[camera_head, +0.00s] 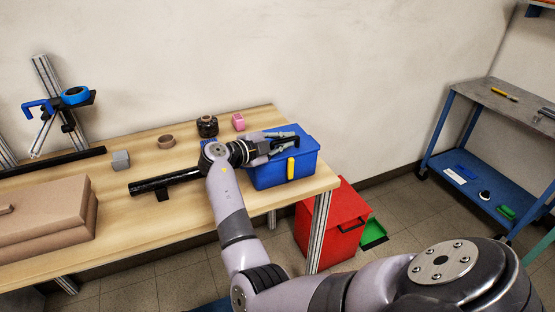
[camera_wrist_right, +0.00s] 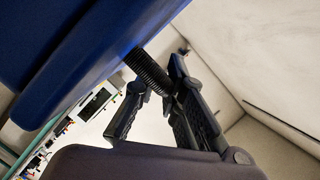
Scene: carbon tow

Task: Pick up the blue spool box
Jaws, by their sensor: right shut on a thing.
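The blue spool box (camera_head: 308,164) stands at the right end of the wooden table, with a yellow latch on its front. My right gripper (camera_head: 286,141) lies across the top of the box. In the right wrist view the box shows as a large blue surface (camera_wrist_right: 75,50) at the upper left, and the gripper fingers (camera_wrist_right: 166,95) close around a black ribbed bar beside it, which looks like the box's handle. The gripper hides part of the lid. The box looks level, and I see no clear gap under it. My left gripper is not in view.
On the wooden table (camera_head: 120,233) are a black tube (camera_head: 163,181), a grey block (camera_head: 120,160), a tape roll (camera_head: 166,141), a dark spool (camera_head: 207,126), a pink item (camera_head: 238,121) and a brown case (camera_head: 45,212). A red bin (camera_head: 325,228) stands below the table's right end. A blue cart (camera_head: 465,160) stands right.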

